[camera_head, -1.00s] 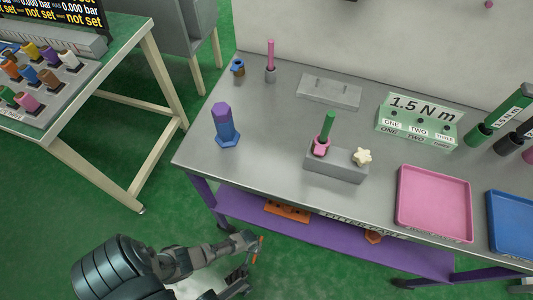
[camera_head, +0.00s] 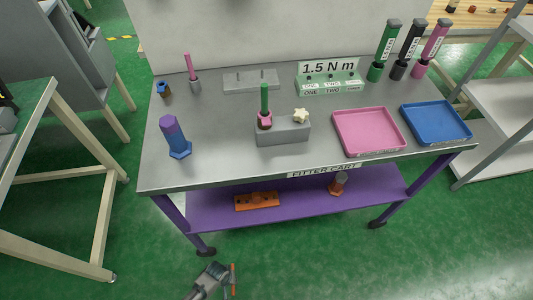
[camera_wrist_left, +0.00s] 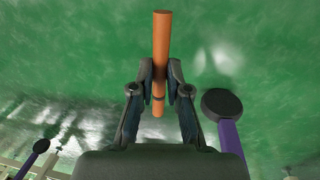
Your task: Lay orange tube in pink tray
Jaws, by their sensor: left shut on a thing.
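The orange tube (camera_wrist_left: 162,45) is between the fingers of my left gripper (camera_wrist_left: 160,88) in the left wrist view, and the fingers are shut on it. In the head view the left gripper (camera_head: 226,279) is at the bottom, low in front of the cart, and the orange tube (camera_head: 233,275) shows as a thin upright strip. The pink tray (camera_head: 368,133) lies on the cart top, right of the middle, and is empty. The gripper is well below and to the left of the tray. My right gripper is not in view.
A blue tray (camera_head: 436,122) lies right of the pink one. A grey block (camera_head: 284,134) with a green-handled piece and a cream star knob stands left of it. A blue and purple hex post (camera_head: 175,137) is at the left. The purple lower shelf (camera_head: 300,204) holds orange parts.

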